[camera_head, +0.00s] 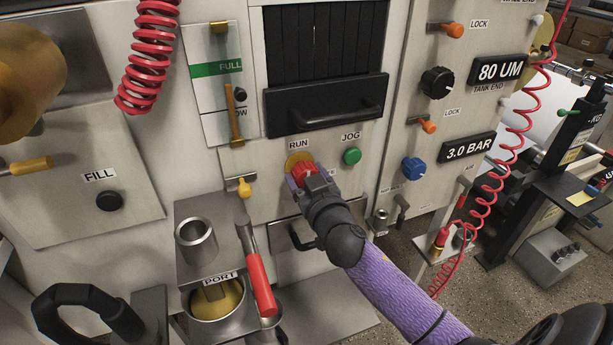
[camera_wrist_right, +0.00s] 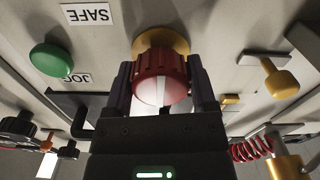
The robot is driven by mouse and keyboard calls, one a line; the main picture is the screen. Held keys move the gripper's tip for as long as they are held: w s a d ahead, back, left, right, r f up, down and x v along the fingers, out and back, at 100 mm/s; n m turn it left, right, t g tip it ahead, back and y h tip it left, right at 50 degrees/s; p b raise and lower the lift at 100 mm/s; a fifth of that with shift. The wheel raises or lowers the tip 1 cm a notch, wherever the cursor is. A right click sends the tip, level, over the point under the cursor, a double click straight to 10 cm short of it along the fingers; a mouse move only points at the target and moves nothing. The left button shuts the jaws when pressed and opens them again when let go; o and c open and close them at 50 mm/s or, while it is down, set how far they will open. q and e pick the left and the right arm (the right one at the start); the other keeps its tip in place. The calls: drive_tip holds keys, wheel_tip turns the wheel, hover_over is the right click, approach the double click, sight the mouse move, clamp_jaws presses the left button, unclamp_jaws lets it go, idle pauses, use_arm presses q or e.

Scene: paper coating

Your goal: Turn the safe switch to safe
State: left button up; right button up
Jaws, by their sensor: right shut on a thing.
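The safe switch is a red ribbed knob (camera_head: 302,170) on a yellow round plate (camera_head: 293,160) on the machine's front panel, below the RUN label (camera_head: 299,144). In the right wrist view the knob (camera_wrist_right: 162,82) sits between my two dark fingers, with the SAFE label (camera_wrist_right: 88,14) up and to its left. My right gripper (camera_head: 306,180) is shut on the knob, one finger on each side. It covers part of the knob and most of the SAFE label in the head view. The knob's pointer direction cannot be told. My left gripper does not show.
A green JOG button (camera_head: 352,156) is close to the right of the knob. A black drawer handle (camera_head: 335,107) juts out above. A yellow valve (camera_head: 243,188) and a red-handled tool (camera_head: 260,280) are to the left. A blue knob (camera_head: 413,168) is further right.

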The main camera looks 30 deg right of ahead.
drive_tip(key=shift+n, duration=0.3)
drive_tip(key=n+p, duration=0.1)
drive_tip(key=n, duration=0.2)
drive_tip(key=shift+r, duration=0.1)
drive_tip(key=n+p, duration=0.1)
drive_tip(key=n, duration=0.3)
drive_tip(key=shift+n+p, duration=0.3)
drive_tip(key=shift+p, duration=0.1)
drive_tip(key=n, duration=0.4)
drive_tip(key=shift+d+n+p, duration=0.1)
drive_tip(key=shift+n+p, duration=0.2)
drive_tip(key=shift+p, duration=0.1)
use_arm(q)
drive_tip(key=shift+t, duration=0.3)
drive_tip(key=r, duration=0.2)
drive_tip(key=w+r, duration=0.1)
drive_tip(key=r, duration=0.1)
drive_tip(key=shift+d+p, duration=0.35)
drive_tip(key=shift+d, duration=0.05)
use_arm(e)
drive_tip(key=n, duration=0.4)
drive_tip(key=shift+n, duration=0.4)
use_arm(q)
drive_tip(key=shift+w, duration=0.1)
use_arm(e)
drive_tip(key=shift+n, duration=0.3)
